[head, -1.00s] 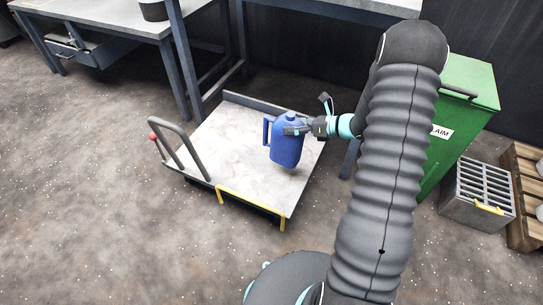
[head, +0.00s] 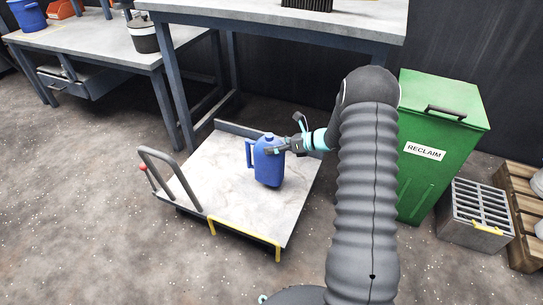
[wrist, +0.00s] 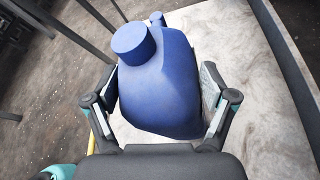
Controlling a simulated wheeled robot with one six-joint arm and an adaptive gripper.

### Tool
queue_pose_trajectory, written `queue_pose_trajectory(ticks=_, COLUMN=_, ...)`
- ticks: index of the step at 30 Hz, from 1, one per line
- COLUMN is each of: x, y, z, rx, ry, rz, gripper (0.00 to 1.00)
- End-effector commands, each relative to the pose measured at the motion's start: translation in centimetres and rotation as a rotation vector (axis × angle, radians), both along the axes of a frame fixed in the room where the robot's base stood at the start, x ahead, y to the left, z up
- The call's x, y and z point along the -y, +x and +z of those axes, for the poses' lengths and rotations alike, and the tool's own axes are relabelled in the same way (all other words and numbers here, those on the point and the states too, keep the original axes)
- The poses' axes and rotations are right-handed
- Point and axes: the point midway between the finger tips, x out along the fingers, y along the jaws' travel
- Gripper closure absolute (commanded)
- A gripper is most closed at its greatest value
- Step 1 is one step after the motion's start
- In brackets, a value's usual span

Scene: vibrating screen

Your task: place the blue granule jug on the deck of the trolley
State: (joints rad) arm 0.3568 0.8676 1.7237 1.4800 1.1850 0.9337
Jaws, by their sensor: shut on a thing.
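The blue granule jug (head: 268,163) is upright over the middle right of the trolley deck (head: 215,172) in the head view. I cannot tell whether its base touches the deck or is slightly above it. My gripper (head: 283,149) comes from the right and is shut on the jug's body. In the wrist view, the jug (wrist: 158,85) sits between both fingers of my gripper (wrist: 160,100), with its cap toward the upper left. The pale deck (wrist: 255,85) shows behind and below it. The jug's lower part is partly hidden in the wrist view.
The trolley has a grey handle (head: 172,178) at left and a yellow bar (head: 245,238) in front. A green RECLAIM bin (head: 440,125) stands at right, beside a grey slatted crate (head: 472,218). Workbenches (head: 290,22) stand behind. The deck's left half is clear.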

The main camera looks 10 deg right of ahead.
Motion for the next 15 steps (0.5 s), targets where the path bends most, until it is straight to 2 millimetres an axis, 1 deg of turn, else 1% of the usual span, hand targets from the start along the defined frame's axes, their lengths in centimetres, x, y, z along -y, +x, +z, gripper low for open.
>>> queue_pose_trajectory(ticks=3, x=-0.8, y=0.5, z=-0.4, rx=0.002, ry=0.002, rz=-0.001, gripper=0.86)
queue_pose_trajectory(ticks=8, x=-1.0, y=0.6, z=-1.0, rx=0.001, ry=0.002, rz=-0.001, gripper=0.86)
queue_pose_trajectory(ticks=15, x=-0.9, y=0.6, z=-3.9, rx=-0.001, ry=0.002, rz=-0.001, gripper=0.86)
